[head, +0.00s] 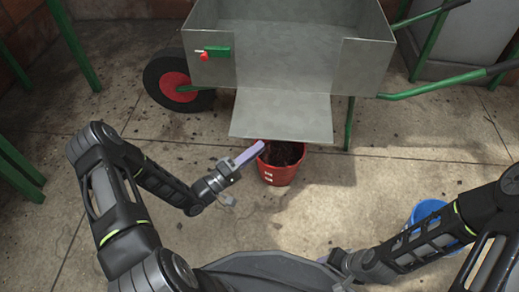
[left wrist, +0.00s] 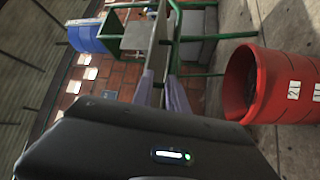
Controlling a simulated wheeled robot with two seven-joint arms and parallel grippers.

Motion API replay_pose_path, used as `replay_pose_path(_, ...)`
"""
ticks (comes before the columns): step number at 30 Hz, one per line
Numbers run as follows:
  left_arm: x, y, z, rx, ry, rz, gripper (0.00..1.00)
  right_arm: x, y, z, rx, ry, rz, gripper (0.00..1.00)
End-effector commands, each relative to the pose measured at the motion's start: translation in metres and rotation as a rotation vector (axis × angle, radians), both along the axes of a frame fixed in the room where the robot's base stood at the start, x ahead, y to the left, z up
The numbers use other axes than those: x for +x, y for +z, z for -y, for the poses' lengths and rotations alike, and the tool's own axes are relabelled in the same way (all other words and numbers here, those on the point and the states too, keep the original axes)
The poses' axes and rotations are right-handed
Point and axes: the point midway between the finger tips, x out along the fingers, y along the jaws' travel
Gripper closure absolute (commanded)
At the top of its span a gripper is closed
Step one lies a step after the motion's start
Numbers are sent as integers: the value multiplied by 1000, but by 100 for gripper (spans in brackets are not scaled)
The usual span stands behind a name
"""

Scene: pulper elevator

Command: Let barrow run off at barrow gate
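The grey metal barrow (head: 290,45) stands at the top of the head view, with a green latch with a red knob (head: 212,52) on its front wall. Its gate plate (head: 282,115) hangs lowered and sloping outward below an opening in that wall. A red bucket (head: 278,175) with dark contents stands under the plate's lower edge; it also shows in the left wrist view (left wrist: 275,85). My left gripper (head: 260,147) has its purple fingers just by that edge; contact is unclear. The left wrist view shows the fingers apart. My right gripper (head: 326,260) is low and mostly hidden.
A blue bucket (head: 425,212) stands at the right, partly behind my right arm. The barrow's wheel (head: 175,85) is at the left, and its green handles (head: 440,85) reach right. Green metal legs (head: 75,45) stand at the upper left. The floor between is mostly clear.

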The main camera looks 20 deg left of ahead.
Motion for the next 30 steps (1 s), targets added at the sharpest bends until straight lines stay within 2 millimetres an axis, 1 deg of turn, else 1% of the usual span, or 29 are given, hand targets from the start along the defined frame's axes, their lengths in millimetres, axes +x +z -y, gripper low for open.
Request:
replay_pose_path(1,-1,-6,-4,1,2,1,80,0,-6,0,0,0,0,64)
replay_pose_path(4,-4,-11,-8,1,1,1,80,0,-11,0,0,0,0,64)
replay_pose_path(7,-6,-14,-13,-1,2,0,80,0,-9,0,0,0,0,64)
replay_pose_path(24,-20,-43,-41,0,2,-1,80,0,-10,0,0,0,0,64)
replay_pose_path(30,-23,-49,-46,0,0,0,80,0,-10,0,0,0,0,64)
